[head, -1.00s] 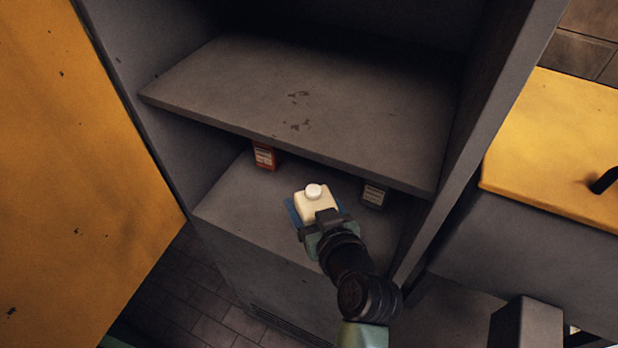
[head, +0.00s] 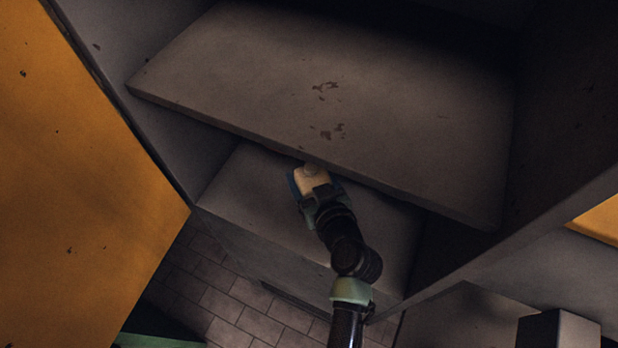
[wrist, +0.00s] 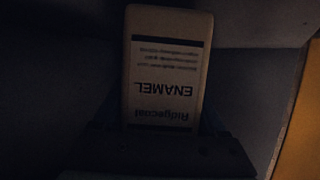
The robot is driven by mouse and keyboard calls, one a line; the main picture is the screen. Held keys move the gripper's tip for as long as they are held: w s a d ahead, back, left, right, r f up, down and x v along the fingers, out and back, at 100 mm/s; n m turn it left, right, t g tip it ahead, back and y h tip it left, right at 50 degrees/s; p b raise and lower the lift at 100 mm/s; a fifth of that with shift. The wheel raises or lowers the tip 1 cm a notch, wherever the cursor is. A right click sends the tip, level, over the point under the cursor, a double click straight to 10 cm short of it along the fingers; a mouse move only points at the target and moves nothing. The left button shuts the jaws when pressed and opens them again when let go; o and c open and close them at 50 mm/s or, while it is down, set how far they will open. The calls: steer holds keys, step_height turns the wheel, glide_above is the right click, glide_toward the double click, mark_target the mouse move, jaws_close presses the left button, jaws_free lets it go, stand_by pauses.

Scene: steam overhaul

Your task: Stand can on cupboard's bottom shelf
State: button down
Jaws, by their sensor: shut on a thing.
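A cream can (head: 311,179) with a pale cap is at the front of the cupboard's lower opening, just under the upper shelf's front edge. My gripper (head: 315,187) is shut on the can, with blue fingers at its two sides. In the wrist view the can (wrist: 165,62) shows a white label reading "Ridgecoat ENAMEL", upside down. The cupboard's bottom shelf (head: 375,225) is grey and lies below the can. I cannot tell whether the can's base touches it.
The upper shelf (head: 400,130) overhangs the bottom shelf and hides its back part. A yellow door (head: 90,190) stands open at the left. The cupboard's right wall (head: 560,150) borders the opening. Bare bottom shelf shows left and right of my gripper.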

steer(key=shift+f, duration=0.7)
steer(key=shift+f, duration=0.2)
jaws_free()
steer(key=shift+r, duration=0.15)
steer(key=b+v, duration=0.2)
steer(key=v, duration=1)
